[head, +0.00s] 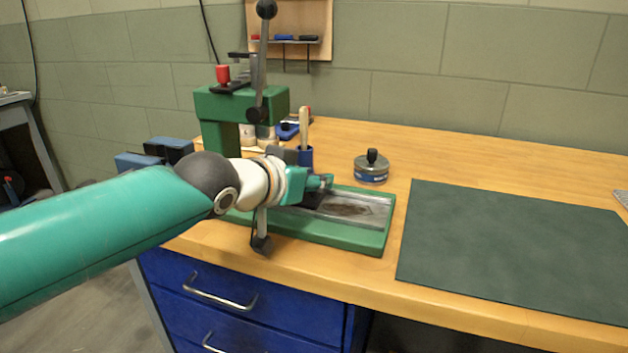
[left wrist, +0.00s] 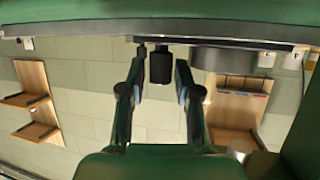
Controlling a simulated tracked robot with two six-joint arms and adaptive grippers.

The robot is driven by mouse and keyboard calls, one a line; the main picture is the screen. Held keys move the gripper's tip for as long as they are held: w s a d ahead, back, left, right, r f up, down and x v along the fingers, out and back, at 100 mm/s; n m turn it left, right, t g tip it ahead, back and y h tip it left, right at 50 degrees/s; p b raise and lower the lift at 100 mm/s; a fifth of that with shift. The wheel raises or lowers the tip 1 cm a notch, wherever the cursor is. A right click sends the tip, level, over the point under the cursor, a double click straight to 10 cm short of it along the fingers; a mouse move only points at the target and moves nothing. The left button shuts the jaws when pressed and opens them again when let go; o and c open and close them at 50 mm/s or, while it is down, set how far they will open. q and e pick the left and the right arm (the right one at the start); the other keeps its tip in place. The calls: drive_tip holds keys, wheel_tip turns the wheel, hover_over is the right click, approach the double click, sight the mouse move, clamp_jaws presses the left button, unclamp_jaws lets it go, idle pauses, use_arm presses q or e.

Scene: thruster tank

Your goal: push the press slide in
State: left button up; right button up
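The green press (head: 240,106) stands on the bench with a lever and black knobs. Its long green base (head: 330,236) reaches right, with a grey metal track (head: 360,207) along the top. My left gripper (head: 320,187) is low over the base, at the near end of the track, and its arm hides part of the press. In the left wrist view its two fingers (left wrist: 159,92) are apart. A dark cylindrical knob (left wrist: 160,66) shows between them with gaps on both sides. The slide itself is largely hidden behind my gripper. My right gripper is not in view.
A round tin with a black knob (head: 371,168) stands behind the track. A dark green mat (head: 510,250) lies to the right. A tool board (head: 290,28) hangs on the wall. Blue drawers (head: 240,305) are under the bench edge.

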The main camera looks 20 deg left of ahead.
use_arm(q)
drive_tip(key=shift+w+d+f, duration=0.1)
drive_tip(key=shift+w, duration=0.25)
clamp_jaws()
